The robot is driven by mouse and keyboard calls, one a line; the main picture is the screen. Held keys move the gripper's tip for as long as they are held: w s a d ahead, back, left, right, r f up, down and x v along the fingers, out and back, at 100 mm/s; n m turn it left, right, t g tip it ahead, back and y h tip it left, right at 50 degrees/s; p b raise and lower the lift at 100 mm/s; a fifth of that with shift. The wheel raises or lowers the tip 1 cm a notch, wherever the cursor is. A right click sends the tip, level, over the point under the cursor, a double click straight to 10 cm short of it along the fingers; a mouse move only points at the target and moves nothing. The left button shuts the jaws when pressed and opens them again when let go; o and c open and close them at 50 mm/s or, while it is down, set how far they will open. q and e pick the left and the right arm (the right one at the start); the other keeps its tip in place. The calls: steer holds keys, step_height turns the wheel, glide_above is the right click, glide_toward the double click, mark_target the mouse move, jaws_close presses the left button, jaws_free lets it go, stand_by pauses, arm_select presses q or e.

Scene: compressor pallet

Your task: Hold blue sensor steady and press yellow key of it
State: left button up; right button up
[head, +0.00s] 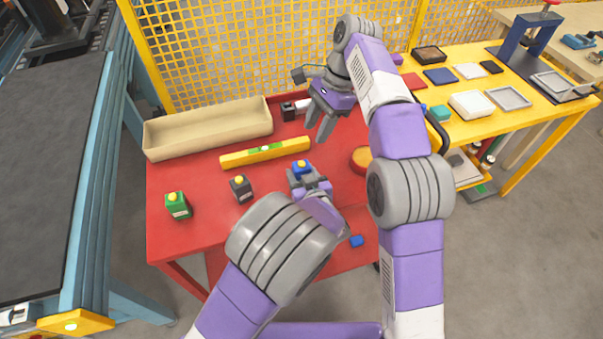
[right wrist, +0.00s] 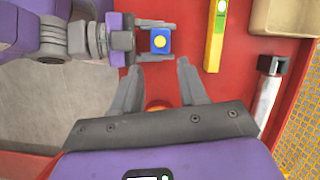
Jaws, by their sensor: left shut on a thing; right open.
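The blue sensor (head: 301,168) stands on the red table (head: 215,225) with its yellow key on top. It also shows in the right wrist view (right wrist: 160,41), where the yellow key (right wrist: 160,41) faces the camera. My left gripper (head: 303,174) is shut on the blue sensor, one finger on each side, and partly hides it in the head view. My right gripper (head: 317,124) is open and empty, above the table behind the sensor. In the right wrist view its fingertips (right wrist: 160,60) point toward the sensor, with the sensor just beyond them.
A green sensor (head: 178,205) and a dark one (head: 240,188) stand to the left. A yellow level (head: 265,152) lies behind the blue sensor, with a beige tray (head: 208,130) farther back. A round orange-red thing (head: 361,159) lies to the right. Yellow mesh fencing (head: 240,45) stands behind the table.

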jaws_close()
stand_by(1.6)
